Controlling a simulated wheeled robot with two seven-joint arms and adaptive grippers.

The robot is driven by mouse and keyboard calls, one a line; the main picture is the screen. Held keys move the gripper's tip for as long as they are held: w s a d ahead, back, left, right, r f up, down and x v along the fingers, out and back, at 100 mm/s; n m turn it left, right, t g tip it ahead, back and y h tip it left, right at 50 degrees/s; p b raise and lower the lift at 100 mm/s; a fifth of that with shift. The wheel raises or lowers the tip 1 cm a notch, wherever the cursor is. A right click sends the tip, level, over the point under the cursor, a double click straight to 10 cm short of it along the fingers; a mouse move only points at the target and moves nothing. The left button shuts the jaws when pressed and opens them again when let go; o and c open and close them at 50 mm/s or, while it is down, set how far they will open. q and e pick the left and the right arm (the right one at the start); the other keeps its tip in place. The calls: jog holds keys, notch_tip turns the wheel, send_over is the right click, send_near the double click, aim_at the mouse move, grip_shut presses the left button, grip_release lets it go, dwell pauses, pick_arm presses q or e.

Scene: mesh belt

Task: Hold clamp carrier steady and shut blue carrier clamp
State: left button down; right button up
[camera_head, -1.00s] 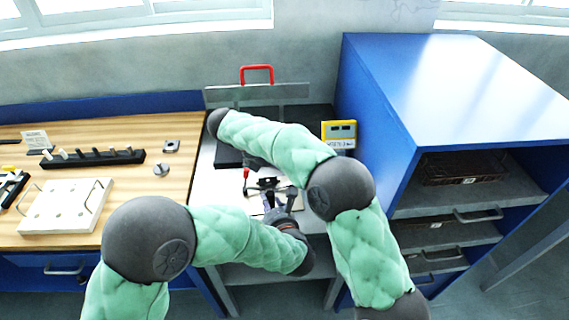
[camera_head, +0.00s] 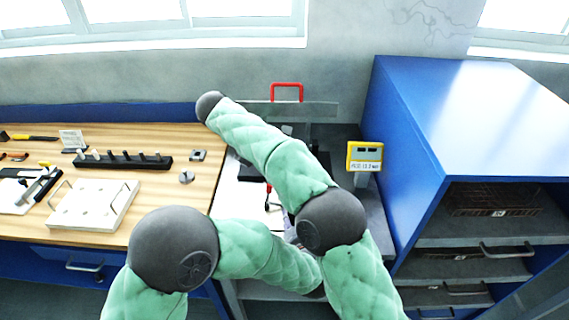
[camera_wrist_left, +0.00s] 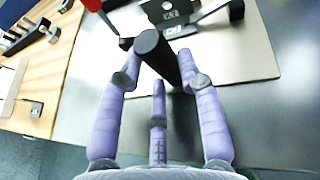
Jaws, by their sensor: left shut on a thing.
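My left gripper shows in the left wrist view (camera_wrist_left: 160,85) with its purple fingers closed around a black bar-like handle (camera_wrist_left: 150,45). I take this handle to be part of the clamp carrier. Beyond it, at the top edge, is a dark fixture with white-marked labels (camera_wrist_left: 170,12). I cannot make out the blue clamp.
A yellow display unit (camera_head: 364,156) stands right of the work spot, before a blue cabinet (camera_head: 400,150). A red handle (camera_head: 287,87) rises behind. On the wooden table (camera_head: 160,190) are a white board (camera_head: 95,205), a black rack (camera_head: 120,162) and tools. My two arms cross closely.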

pick_arm(q)
jog(key=c, duration=0.7)
grip_release()
jog(key=shift+c, duration=0.2)
